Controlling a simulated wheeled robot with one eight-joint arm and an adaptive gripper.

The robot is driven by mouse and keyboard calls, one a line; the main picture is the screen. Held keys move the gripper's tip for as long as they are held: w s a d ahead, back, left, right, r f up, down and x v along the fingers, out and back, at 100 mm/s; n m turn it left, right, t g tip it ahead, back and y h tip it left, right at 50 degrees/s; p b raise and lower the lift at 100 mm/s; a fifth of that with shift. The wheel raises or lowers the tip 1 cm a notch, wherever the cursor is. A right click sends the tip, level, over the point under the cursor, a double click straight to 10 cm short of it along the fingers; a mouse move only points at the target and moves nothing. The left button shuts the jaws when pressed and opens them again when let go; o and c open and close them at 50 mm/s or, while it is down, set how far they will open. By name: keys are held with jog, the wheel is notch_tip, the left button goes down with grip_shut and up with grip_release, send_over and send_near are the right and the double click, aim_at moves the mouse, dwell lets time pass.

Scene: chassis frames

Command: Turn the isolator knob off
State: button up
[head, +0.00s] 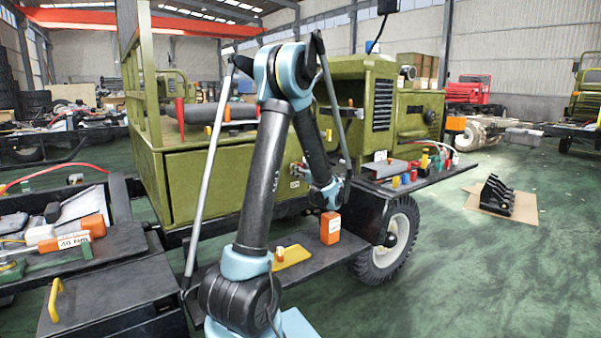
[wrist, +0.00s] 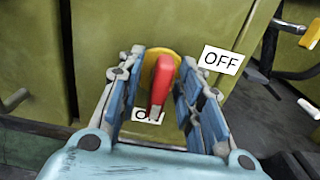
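The isolator knob (wrist: 161,84) is a red handle on a round yellow plate (wrist: 148,62), fixed to an olive green panel. Its handle points down in the wrist view, over a white label (wrist: 148,116) that it partly covers and that seems to read ON. A white OFF label (wrist: 222,60) is to the right of the knob. My gripper (wrist: 163,58) is open, with one finger on each side of the red handle and visible gaps between. In the head view I cannot make out the knob; my arm reaches to the vehicle's side there.
The olive green vehicle (head: 197,180) fills the middle of the head view. An orange box (head: 330,228) and a yellow item (head: 291,256) rest on its low step. A yellow-ended lever (wrist: 310,32) is at the wrist view's right. Open floor lies at the right.

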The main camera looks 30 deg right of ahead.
jog(key=shift+c, duration=0.5)
grip_shut()
jog(key=shift+d, duration=0.15)
jog(key=shift+s+n, duration=0.1)
jog(key=shift+n, duration=0.2)
